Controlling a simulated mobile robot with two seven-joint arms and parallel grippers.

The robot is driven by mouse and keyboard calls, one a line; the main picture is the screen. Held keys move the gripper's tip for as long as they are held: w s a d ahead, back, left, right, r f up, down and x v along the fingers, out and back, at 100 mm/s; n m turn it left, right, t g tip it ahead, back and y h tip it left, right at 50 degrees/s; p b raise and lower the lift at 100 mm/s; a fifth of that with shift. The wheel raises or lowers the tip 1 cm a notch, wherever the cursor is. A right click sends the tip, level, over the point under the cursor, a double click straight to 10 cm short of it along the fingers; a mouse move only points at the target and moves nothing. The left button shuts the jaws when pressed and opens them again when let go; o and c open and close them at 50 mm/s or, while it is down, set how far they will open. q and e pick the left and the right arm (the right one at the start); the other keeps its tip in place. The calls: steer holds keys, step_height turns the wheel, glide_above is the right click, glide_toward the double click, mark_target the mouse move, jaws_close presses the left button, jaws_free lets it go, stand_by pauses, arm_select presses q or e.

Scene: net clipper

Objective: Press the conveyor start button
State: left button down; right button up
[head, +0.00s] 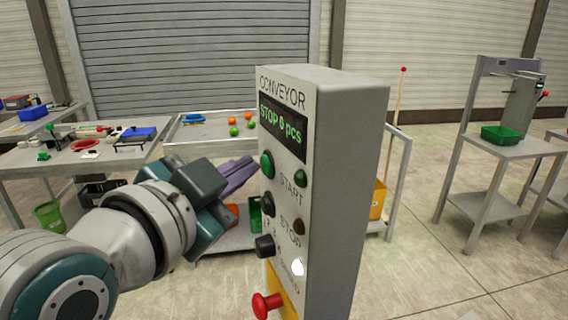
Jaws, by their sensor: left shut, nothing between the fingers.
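The grey conveyor control box (345,170) stands upright in the middle of the head view. Its display (282,128) reads "STOP 0 pcs". The green start button (267,165) sticks out of the front face beside the word START. Below it are a black stop button (268,203), a dark knob (265,246) and a red mushroom button (266,305). My left gripper (245,170) is shut and empty, its purple-grey fingers pointing at the box face near the green button. The fingertips end close to the button; I cannot tell whether they touch it. My right gripper is not in view.
A table (135,165) with tools and a blue box stands at the left. Behind the control box is a tray table (190,140) with orange and green balls. A stand with a green crate (500,136) is at the right. The floor between is clear.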

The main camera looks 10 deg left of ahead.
arm_select(q)
steer(key=shift+w+d, duration=0.1)
steer(key=shift+d, duration=0.05)
stand_by(0.3)
steer(key=shift+s+a+p, duration=0.45)
steer(key=shift+a, duration=0.3)
steer(key=s+a, duration=0.1)
steer(key=a, duration=0.1)
steer(key=s+a+p, duration=0.1)
steer(key=a, duration=0.1)
steer(key=shift+s+a, duration=0.2)
stand_by(0.6)
